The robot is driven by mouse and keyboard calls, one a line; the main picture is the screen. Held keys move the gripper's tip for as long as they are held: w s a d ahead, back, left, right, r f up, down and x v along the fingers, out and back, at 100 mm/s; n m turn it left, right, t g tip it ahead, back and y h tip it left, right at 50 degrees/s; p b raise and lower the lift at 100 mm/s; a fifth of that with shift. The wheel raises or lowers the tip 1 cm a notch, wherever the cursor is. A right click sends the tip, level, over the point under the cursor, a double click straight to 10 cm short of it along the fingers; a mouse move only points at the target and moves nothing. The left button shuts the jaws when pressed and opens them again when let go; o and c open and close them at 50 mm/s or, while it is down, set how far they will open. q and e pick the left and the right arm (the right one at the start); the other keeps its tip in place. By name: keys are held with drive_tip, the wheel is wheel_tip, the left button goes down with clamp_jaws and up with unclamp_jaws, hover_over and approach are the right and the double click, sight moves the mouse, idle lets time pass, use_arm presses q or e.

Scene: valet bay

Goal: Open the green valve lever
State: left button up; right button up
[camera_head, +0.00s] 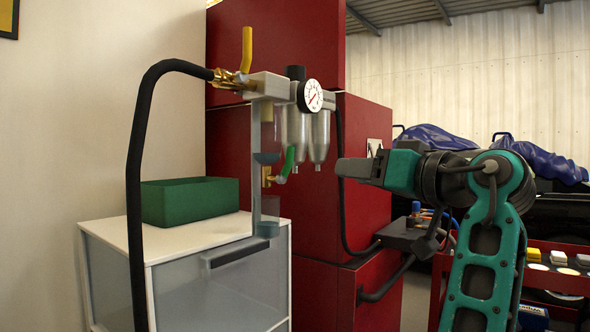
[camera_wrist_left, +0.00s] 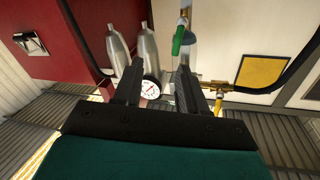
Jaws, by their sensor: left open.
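The green valve lever (camera_head: 289,160) stands nearly upright, tilted a little, beside a small brass valve (camera_head: 267,176) under the filter unit. My left gripper (camera_head: 352,168) is open and empty, to the right of the lever and apart from it, at about its height. In the left wrist view the green lever (camera_wrist_left: 178,40) shows beyond the fingertips, close to the line of the right finger. The left gripper's two dark fingers (camera_wrist_left: 158,72) are spread with nothing between them that they touch. My right gripper is not in view.
A yellow lever (camera_head: 246,50) stands upright on the upper brass valve, with a black hose (camera_head: 134,180) hanging from it. A pressure gauge (camera_head: 313,95) and metal bowls (camera_head: 319,138) are near the gripper. A green box (camera_head: 189,201) sits on a white cabinet (camera_head: 110,234). A red cabinet (camera_head: 365,215) stands behind.

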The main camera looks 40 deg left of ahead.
sight(292, 157)
use_arm(q)
drive_tip(key=shift+n+g, duration=0.6)
drive_tip(key=shift+n, duration=0.1)
drive_tip(key=a, duration=0.4)
drive_tip(key=a+r, duration=0.1)
drive_tip(key=a, duration=0.3)
drive_tip(key=s+a+r, duration=0.1)
drive_tip(key=a, duration=0.3)
drive_tip(key=shift+a+r, duration=0.1)
drive_tip(key=shift+a, duration=0.1)
clamp_jaws()
